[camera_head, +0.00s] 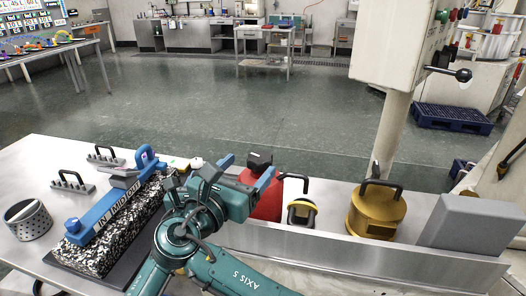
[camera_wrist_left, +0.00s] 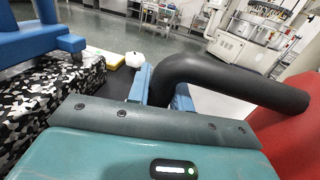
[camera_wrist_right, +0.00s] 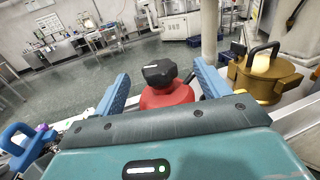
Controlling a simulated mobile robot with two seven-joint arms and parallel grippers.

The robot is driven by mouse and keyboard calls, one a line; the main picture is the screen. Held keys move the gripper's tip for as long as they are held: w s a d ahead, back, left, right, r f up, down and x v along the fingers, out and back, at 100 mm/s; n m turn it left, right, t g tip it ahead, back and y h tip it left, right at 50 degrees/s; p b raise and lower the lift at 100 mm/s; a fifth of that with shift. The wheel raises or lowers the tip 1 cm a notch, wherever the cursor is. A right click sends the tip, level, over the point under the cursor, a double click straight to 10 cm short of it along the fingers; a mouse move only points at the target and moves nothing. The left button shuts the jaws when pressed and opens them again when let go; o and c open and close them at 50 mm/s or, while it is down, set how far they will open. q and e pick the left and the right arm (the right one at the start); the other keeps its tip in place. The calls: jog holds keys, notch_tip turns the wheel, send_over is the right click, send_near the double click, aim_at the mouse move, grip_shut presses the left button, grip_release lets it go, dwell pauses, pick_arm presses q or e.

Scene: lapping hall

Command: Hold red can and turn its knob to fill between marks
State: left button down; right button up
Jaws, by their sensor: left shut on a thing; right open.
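The red can (camera_head: 267,200) stands on the bench near the middle, partly hidden by my right gripper. Its black knob (camera_head: 259,160) is on top and also shows in the right wrist view (camera_wrist_right: 160,73). My right gripper (camera_wrist_right: 162,88) is open, its blue fingers on either side of the knob with gaps visible. My left gripper (camera_wrist_left: 162,88) is shut on a black curved handle (camera_wrist_left: 230,78); the red can (camera_wrist_left: 295,140) is just right of it in the left wrist view. My left gripper is hard to make out in the head view. No fill marks or level are visible.
A brass can (camera_head: 377,215) and a grey block (camera_head: 470,224) stand to the right. A small yellow-and-black object (camera_head: 301,212) is beside the red can. A black-and-white patterned block (camera_head: 105,240) with a blue bar and a perforated metal cup (camera_head: 30,222) are left.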

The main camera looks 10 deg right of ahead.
aim_at(266, 152)
jog(key=w+d, duration=0.1)
jog(key=w, duration=0.1)
jog(key=w+d+f+y, duration=0.1)
jog(key=w+d, duration=0.1)
jog(key=w, duration=0.1)
jog(key=w+d+n+t+y, duration=0.1)
jog(key=w, duration=0.1)
jog(key=shift+w+d+f, duration=0.3)
jog(key=shift+c, duration=0.2)
jog(key=c, duration=0.9)
jog(key=shift+h, duration=0.3)
jog(key=shift+c, duration=0.2)
jog(key=shift+s+m+g+h, duration=0.1)
jog(key=shift+m+g+h, duration=0.6)
jog(key=o, duration=1)
